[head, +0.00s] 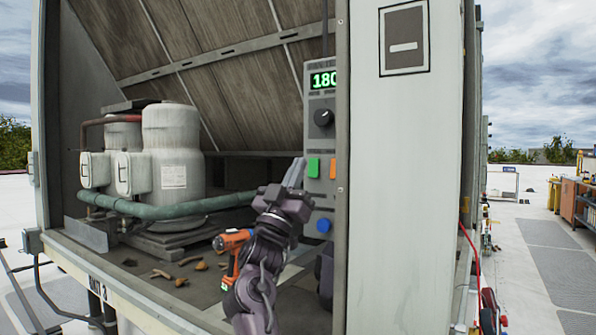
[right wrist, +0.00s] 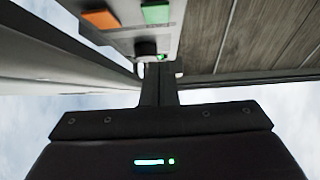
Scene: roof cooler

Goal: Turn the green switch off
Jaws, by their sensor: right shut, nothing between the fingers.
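The green switch (head: 313,167) sits on a grey control panel inside the cooler housing, left of an orange switch (head: 333,168) and below a dark knob (head: 324,118). My right gripper (head: 296,170) is shut and empty, its fingertips just left of the green switch; I cannot tell whether they touch the panel. In the right wrist view the green switch (right wrist: 156,13) and the orange switch (right wrist: 101,19) show at the top, and the shut fingers (right wrist: 158,82) point toward the panel near the knob (right wrist: 145,48). My left gripper is not in view.
A display reading 180 (head: 323,79) tops the panel, and a blue button (head: 323,225) sits low on it. A pale cabinet wall (head: 405,190) stands right of the panel.

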